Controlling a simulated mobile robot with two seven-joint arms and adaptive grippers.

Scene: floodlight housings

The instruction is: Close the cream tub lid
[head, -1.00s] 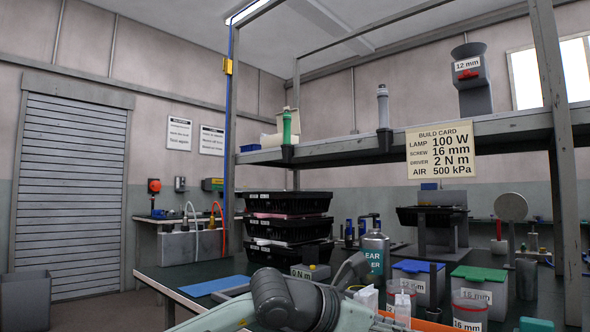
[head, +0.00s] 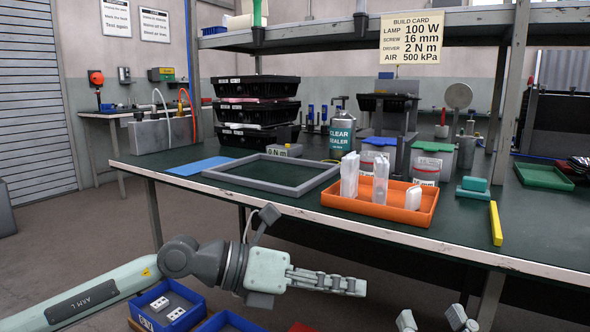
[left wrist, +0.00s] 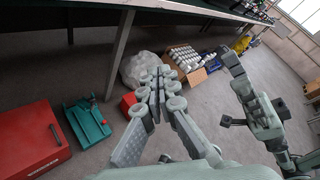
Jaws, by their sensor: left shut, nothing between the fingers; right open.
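A cream object (head: 240,22), perhaps the cream tub, stands at the left end of the upper shelf. My left gripper (head: 352,286) is shut and empty, low in front of the workbench and well apart from that object. It also shows shut in the left wrist view (left wrist: 158,84). My right gripper (head: 436,319) is open at the bottom edge of the head view, mostly cut off, and holds nothing that I can see.
The workbench (head: 475,235) holds an orange tray (head: 340,203) with white packets, a grey frame (head: 275,185), tubs with blue (head: 380,142) and green (head: 432,147) lids, and stacked black trays (head: 257,88). Blue bins (head: 168,300) are low at left.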

